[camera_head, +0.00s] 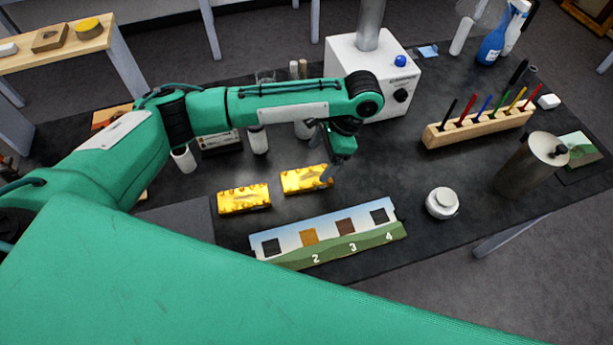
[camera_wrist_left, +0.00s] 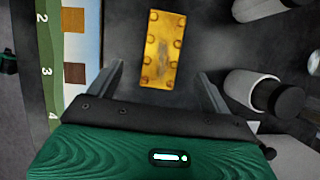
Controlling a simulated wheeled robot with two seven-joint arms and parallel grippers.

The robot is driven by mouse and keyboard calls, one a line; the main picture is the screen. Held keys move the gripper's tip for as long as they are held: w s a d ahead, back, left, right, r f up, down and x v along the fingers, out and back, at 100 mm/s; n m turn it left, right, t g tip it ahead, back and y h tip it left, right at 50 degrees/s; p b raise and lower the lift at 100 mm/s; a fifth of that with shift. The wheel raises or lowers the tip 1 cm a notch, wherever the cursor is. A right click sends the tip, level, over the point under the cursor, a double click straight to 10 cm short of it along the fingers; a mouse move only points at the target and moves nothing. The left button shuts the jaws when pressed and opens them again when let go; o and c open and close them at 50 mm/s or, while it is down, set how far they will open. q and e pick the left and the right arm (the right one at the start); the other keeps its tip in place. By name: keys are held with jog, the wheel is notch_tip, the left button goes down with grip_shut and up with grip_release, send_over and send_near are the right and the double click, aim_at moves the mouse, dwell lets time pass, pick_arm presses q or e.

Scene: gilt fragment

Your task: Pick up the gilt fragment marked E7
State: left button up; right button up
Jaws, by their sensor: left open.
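Two gold, bumpy rectangular fragments lie on the dark table in the head view, a left one (camera_head: 243,198) and a right one (camera_head: 304,180). I cannot read a mark E7 on either. My left gripper (camera_head: 325,162) points down at the right end of the right fragment, with its jaws apart. In the left wrist view one gold fragment (camera_wrist_left: 161,48) lies lengthwise ahead of the open fingers (camera_wrist_left: 162,72), roughly centred between them. No contact shows, and the height gap is hard to tell. My right gripper is not in view.
A numbered swatch card (camera_head: 328,235) lies in front of the fragments. White-capped jars (camera_head: 258,140) stand behind them, partly under my arm. A white box device (camera_head: 370,65), a wooden pen rack (camera_head: 478,128), a white jar (camera_head: 442,203) and a metal cylinder (camera_head: 525,170) stand to the right.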

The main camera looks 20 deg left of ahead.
aim_at(306, 177)
pick_arm(q)
jog(key=x, duration=0.3)
jog(key=shift+w, duration=0.15)
jog(key=shift+a+f+p, duration=0.1)
jog(key=shift+f+p, duration=0.05)
jog(key=shift+p, duration=0.2)
jog(key=p+x, duration=0.1)
jog(key=x, duration=0.4)
jog(key=shift+p, duration=0.3)
jog(key=shift+c, duration=1.1)
jog(key=c, duration=0.9)
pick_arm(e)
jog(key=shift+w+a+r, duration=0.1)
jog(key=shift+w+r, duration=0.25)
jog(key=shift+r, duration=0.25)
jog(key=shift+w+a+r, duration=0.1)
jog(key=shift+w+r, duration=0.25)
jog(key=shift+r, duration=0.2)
pick_arm(q)
jog(key=shift+c, duration=0.2)
